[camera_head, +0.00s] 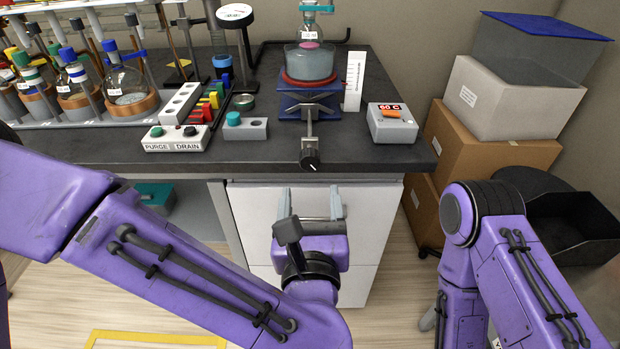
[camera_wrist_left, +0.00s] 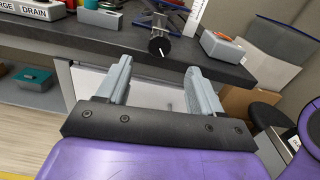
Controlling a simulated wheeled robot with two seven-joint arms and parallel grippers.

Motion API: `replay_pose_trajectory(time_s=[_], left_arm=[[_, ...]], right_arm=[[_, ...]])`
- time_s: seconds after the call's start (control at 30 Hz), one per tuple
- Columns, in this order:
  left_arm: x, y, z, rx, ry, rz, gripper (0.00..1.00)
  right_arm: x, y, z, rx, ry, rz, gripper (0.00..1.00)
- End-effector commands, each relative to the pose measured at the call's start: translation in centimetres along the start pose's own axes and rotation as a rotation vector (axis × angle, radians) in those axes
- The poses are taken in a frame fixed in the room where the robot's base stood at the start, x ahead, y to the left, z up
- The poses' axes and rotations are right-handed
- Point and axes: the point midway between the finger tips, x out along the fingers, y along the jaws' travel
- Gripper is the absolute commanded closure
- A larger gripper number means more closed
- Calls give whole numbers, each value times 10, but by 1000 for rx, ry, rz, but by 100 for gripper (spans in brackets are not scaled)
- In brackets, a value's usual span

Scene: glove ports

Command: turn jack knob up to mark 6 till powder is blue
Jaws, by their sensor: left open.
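The black jack knob (camera_head: 310,158) sits on a rod at the front of the blue lab jack (camera_head: 310,103), at the bench edge. It also shows in the left wrist view (camera_wrist_left: 159,47), beyond the fingertips. A flask (camera_head: 309,65) stands on the jack over a red ring, with a small pink patch inside; no blue powder is clear. A white scale (camera_head: 354,82) stands right of the jack; its marks are too small to read. My left gripper (camera_head: 309,203) is open and empty, below and in front of the knob, apart from it. My right gripper is not in view.
A grey box reading 60 C (camera_head: 391,123) stands on the bench right of the scale. The PURGE/DRAIN box (camera_head: 176,138) and a grey box with a teal knob (camera_head: 245,127) are left. Cartons (camera_head: 490,140) stand right of the bench.

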Motion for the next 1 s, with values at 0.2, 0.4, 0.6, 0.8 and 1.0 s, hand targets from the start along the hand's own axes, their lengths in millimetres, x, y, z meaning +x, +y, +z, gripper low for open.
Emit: replay_pose_trajectory(time_s=[0.2, 0.4, 0.6, 0.8, 1.0], left_arm=[[46, 1, 3, 0, 1, 6, 34], [85, 1, 2, 1, 1, 5, 34], [98, 1, 1, 4, 0, 2, 34], [99, 1, 1, 4, 0, 2, 34], [98, 1, 1, 4, -1, 2, 90]], right_arm=[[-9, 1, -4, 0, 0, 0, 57], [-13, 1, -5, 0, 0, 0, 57], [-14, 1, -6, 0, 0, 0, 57], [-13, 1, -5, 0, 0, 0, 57], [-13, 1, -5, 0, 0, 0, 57]])
